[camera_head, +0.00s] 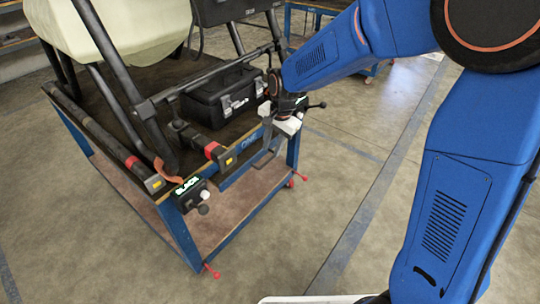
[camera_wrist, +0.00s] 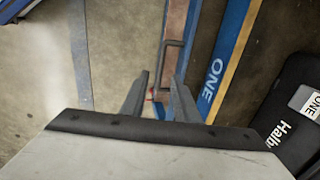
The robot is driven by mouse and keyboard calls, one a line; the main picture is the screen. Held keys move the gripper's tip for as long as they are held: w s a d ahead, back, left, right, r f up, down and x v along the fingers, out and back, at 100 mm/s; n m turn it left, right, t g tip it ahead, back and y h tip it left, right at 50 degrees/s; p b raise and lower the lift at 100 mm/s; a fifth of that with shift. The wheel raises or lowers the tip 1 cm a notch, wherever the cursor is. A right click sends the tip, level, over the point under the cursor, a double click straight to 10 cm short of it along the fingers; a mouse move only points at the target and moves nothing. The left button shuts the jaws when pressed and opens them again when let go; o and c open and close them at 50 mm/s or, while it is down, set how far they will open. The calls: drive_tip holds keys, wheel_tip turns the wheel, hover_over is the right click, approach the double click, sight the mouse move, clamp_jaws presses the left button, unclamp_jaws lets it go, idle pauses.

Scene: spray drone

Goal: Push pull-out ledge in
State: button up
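The workbench has a blue frame and a reddish-brown panel (camera_head: 215,215) below its top, which I take to be the pull-out ledge. In the wrist view a reddish strip (camera_wrist: 178,22) with a dark U-shaped handle (camera_wrist: 166,68) runs beside the blue "ONE" rail. My gripper (camera_head: 263,158) points down at the bench's near right corner, its grey fingers in front of the panel's far end. In the wrist view the two fingers (camera_wrist: 161,80) are apart with nothing between them. The handle shows just beyond the fingertips; I cannot tell whether they touch the ledge.
A black case (camera_head: 222,97) and dark drone tubes (camera_head: 120,150) lie on the bench top, under a pale tank (camera_head: 110,30). Red-tipped feet stick out below. The concrete floor (camera_head: 300,235) on the right is clear.

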sight(269, 159)
drive_tip(key=shift+w+a+f, duration=0.1)
drive_tip(key=shift+a+f, duration=0.05)
drive_tip(key=shift+f, duration=0.7)
drive_tip(key=shift+w+a+f, duration=0.1)
drive_tip(key=shift+f, duration=0.7)
drive_tip(key=shift+w+a+f, duration=0.1)
drive_tip(key=shift+a+f, duration=0.05)
drive_tip(key=shift+f, duration=0.7)
drive_tip(key=shift+c, duration=0.3)
clamp_jaws()
